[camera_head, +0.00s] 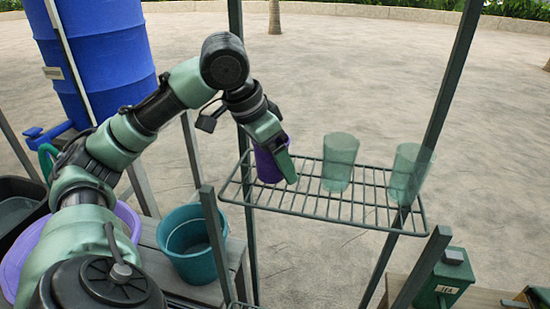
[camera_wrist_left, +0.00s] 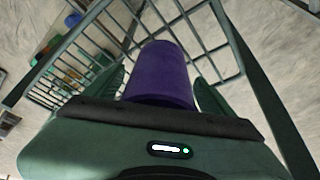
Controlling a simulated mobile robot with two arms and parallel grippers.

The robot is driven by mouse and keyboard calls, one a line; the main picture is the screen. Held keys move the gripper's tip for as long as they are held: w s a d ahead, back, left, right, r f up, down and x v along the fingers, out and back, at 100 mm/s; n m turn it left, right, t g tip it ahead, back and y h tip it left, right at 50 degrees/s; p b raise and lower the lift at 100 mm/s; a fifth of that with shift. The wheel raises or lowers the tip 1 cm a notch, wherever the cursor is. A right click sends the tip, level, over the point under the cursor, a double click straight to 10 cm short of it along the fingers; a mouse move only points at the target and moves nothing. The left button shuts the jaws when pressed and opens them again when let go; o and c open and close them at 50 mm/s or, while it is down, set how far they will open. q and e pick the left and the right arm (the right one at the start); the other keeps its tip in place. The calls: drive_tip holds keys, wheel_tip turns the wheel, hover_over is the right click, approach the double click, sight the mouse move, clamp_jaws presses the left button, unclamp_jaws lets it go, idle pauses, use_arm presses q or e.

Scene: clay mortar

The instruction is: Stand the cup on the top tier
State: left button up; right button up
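A purple cup (camera_head: 268,163) is at the left end of the top wire tier (camera_head: 310,209). My left gripper (camera_head: 277,153) reaches down to it from above, with one finger in front of the cup. In the left wrist view the purple cup (camera_wrist_left: 160,75) fills the space between the two fingers of my left gripper (camera_wrist_left: 160,92), which look shut on its sides. The cup looks roughly upright. Whether its base touches the wires or hangs just above them I cannot tell. My right gripper is not in view.
Two translucent green cups, one in the middle (camera_head: 339,163) and one at the right (camera_head: 408,175), stand on the same tier. Dark posts (camera_head: 440,105) rise at the rack's corners. A teal bucket (camera_head: 190,245) stands below left, near a blue barrel (camera_head: 95,55). A green box (camera_head: 443,279) is lower right.

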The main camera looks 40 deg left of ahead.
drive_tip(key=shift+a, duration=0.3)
use_arm(q)
drive_tip(key=shift+s+r, duration=0.15)
drive_tip(key=shift+r, duration=0.5)
drive_tip(key=p+v, duration=0.3)
drive_tip(key=v, duration=0.8)
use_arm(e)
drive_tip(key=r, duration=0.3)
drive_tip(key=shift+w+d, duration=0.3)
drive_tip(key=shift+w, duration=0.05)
use_arm(q)
drive_tip(key=shift+s, duration=0.15)
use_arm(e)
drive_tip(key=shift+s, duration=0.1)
